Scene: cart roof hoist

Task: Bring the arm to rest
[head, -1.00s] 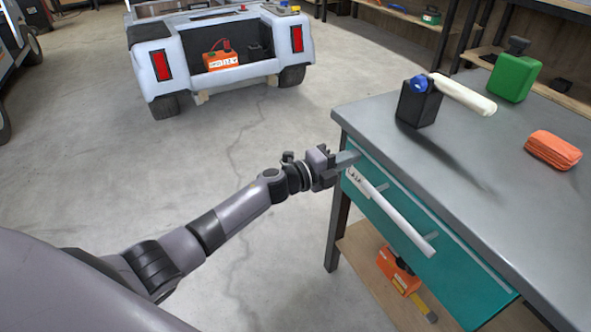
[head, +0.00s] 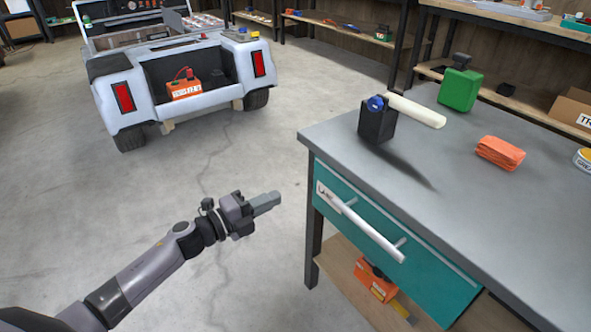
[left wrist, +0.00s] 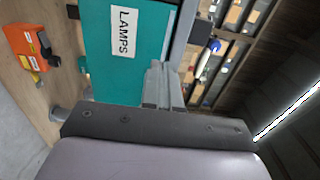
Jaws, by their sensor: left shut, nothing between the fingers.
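My left gripper (head: 265,203) is shut and empty. It hangs over the bare floor to the left of the workbench, apart from the teal drawer (head: 440,277). Its closed fingers also show in the left wrist view (left wrist: 160,85), with the drawer front and its "LAMPS" label (left wrist: 124,32) beyond them. The drawer looks closed, with a long white handle (head: 362,226) across its front. My right gripper is in neither view.
The grey bench top (head: 400,170) holds a black holder (head: 377,124) with a white roll, a green can (head: 460,89) and a folded orange cloth (head: 500,153). An orange box (head: 376,280) sits on the lower shelf. A white cart (head: 180,75) stands behind. Open floor lies between.

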